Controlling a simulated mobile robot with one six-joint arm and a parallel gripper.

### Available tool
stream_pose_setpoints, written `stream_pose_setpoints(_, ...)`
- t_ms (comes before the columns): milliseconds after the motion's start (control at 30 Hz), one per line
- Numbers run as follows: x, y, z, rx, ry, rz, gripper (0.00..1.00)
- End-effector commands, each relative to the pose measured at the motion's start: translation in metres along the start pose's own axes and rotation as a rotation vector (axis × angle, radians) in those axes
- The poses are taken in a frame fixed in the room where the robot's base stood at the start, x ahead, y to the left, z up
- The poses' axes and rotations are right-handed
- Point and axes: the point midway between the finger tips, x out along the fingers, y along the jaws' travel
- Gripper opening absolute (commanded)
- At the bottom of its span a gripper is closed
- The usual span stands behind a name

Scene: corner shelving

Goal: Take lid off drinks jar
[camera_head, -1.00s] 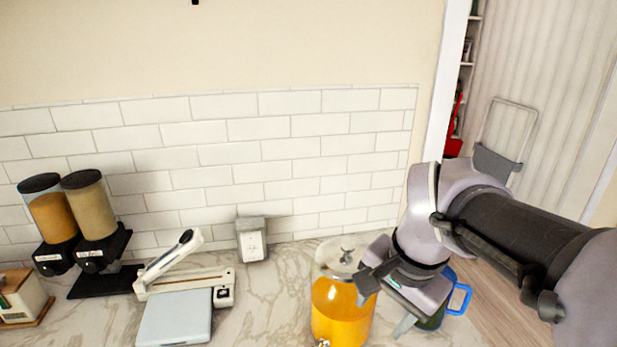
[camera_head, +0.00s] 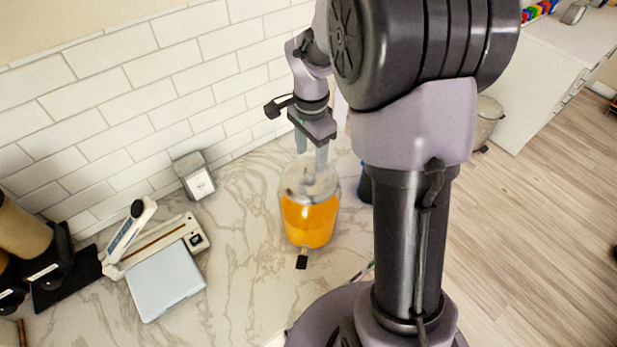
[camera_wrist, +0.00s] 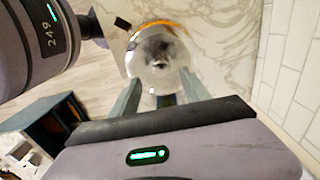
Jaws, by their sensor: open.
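The drinks jar (camera_head: 308,222) stands upright on the marble counter, filled with orange drink, with a dark-tipped tap at its front. Its clear lid (camera_head: 299,185) with a small knob sits on top. The lid also shows in the wrist view (camera_wrist: 153,48), with the knob near its middle. My gripper (camera_head: 311,158) is above the back of the lid, pointing down. In the wrist view my gripper (camera_wrist: 160,90) is open and empty, with its fingers on either side of the lid's near part. I cannot tell whether the fingers touch the lid.
A white vacuum-sealer-like device (camera_head: 165,265) lies on the counter to the left. A small grey box (camera_head: 194,178) stands by the tiled wall. A dark blue container (camera_head: 365,184) stands close right of the jar, partly hidden by my arm. The counter between is clear.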

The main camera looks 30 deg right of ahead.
Motion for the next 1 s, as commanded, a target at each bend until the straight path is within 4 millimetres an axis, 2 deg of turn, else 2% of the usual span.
stream_pose_setpoints(200, 0.041, -0.002, 0.001, -0.001, -0.002, 0.003, 0.55)
stream_pose_setpoints(300, 0.049, -0.003, 0.001, -0.001, -0.001, 0.001, 0.55)
stream_pose_setpoints(467, 0.049, -0.003, 0.001, -0.001, 0.000, 0.000, 0.55)
stream_pose_setpoints(500, 0.049, -0.003, 0.001, -0.001, 0.000, 0.000, 0.53)
stream_pose_setpoints(767, 0.049, -0.003, 0.001, -0.001, 0.000, 0.000, 0.02)
stream_pose_setpoints(1000, 0.049, -0.003, 0.001, -0.001, 0.000, 0.000, 0.00)
